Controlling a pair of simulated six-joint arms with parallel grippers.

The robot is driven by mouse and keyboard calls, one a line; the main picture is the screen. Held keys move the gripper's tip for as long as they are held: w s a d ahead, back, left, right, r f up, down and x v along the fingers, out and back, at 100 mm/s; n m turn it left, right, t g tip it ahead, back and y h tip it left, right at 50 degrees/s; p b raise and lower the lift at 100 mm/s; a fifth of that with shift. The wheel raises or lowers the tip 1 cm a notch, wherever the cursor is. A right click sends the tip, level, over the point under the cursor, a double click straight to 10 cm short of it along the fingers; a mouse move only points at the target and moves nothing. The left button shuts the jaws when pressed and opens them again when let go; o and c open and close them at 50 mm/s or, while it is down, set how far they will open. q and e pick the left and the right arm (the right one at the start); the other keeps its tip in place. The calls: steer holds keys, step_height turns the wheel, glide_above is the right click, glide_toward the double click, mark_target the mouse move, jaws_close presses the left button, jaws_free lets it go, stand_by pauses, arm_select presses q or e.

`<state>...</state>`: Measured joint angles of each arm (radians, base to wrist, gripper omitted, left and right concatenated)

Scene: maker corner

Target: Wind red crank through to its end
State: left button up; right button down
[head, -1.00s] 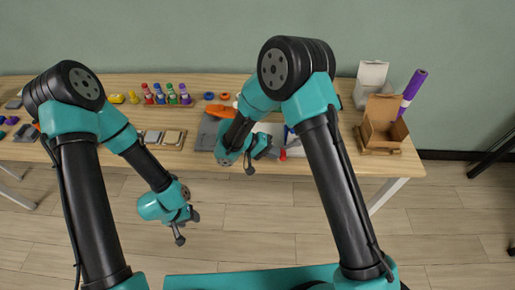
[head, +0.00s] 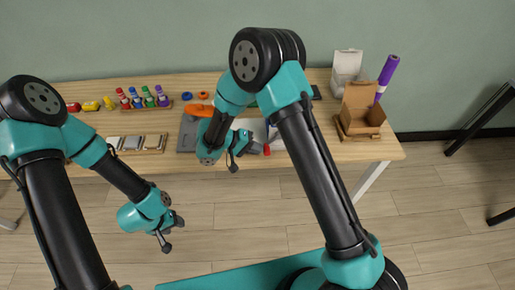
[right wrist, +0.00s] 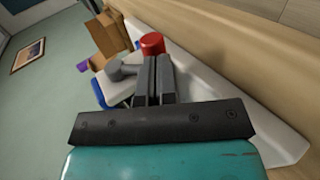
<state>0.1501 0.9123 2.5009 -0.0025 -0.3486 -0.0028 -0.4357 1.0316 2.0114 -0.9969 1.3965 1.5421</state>
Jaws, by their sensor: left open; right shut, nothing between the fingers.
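The red part of the crank (head: 267,150) shows as a small red knob near the front edge of the table in the head view. In the right wrist view the red knob (right wrist: 152,43) stands just beyond my fingertips, with a grey round-headed part (right wrist: 117,70) to its left. My right gripper (head: 240,158) is shut and empty, left of the knob; its closed fingers (right wrist: 154,72) point toward the knob. Contact cannot be told. My left gripper (head: 172,234) is open and empty, in front of the table over the floor. My right arm hides part of the crank's surroundings.
An open cardboard box (head: 360,118) and a purple roll (head: 388,72) stand at the table's right end, by a white box (head: 346,68). Several coloured bottles (head: 137,101) stand in a rack. A tray (head: 138,143) lies at the front.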

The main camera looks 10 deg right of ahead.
arm_select(q)
steer(key=shift+a, duration=0.15)
arm_select(e)
steer(key=f+v, duration=0.1)
steer(key=v, duration=1.2)
steer(key=shift+a, duration=0.5)
steer(key=shift+f, duration=0.1)
